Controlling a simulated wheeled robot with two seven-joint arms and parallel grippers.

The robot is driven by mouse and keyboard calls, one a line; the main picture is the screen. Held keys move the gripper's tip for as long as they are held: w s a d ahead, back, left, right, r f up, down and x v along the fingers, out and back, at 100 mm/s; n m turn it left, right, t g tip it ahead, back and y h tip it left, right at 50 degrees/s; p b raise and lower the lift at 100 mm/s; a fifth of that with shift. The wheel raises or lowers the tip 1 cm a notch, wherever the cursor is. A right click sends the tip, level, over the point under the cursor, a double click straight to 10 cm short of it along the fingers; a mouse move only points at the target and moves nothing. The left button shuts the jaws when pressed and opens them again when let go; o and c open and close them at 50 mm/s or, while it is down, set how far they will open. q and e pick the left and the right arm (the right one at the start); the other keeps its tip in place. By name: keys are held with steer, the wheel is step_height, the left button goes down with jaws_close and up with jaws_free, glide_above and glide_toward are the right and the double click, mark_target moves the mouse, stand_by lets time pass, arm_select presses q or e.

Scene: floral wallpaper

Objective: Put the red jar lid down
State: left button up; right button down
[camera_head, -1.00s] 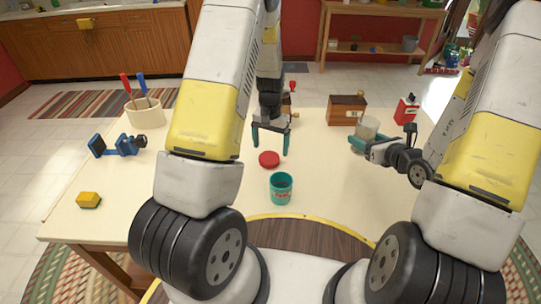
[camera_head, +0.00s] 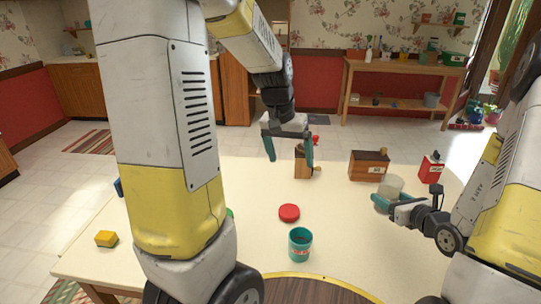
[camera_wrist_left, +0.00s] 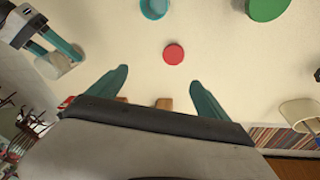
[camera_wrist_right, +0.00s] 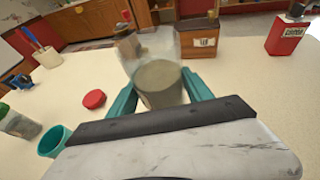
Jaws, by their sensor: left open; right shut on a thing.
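The red jar lid (camera_head: 289,212) lies flat on the cream table, just behind a teal cup (camera_head: 300,243). The lid also shows in the left wrist view (camera_wrist_left: 173,54) and the right wrist view (camera_wrist_right: 94,99). My left gripper (camera_head: 289,160) is open and empty, raised above the table behind the lid, its fingers clear of it. My right gripper (camera_head: 384,200) is shut on a clear glass jar (camera_head: 391,187) with greyish contents. The jar stands upright between the fingers in the right wrist view (camera_wrist_right: 160,84).
A wooden box (camera_head: 369,166) and a red tin (camera_head: 430,169) stand at the back right. A yellow block (camera_head: 106,239) lies at the front left. A green round thing (camera_wrist_left: 268,8) shows in the left wrist view.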

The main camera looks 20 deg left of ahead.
arm_select(q)
steer(key=s+r+t, duration=0.2)
steer(key=s+r, duration=0.3)
steer(key=s, duration=0.4)
steer(key=s+r+t, duration=0.2)
steer(key=s+r, duration=0.4)
steer(key=s, duration=0.3)
steer(key=shift+a+n, duration=0.15)
steer(key=shift+n, duration=0.25)
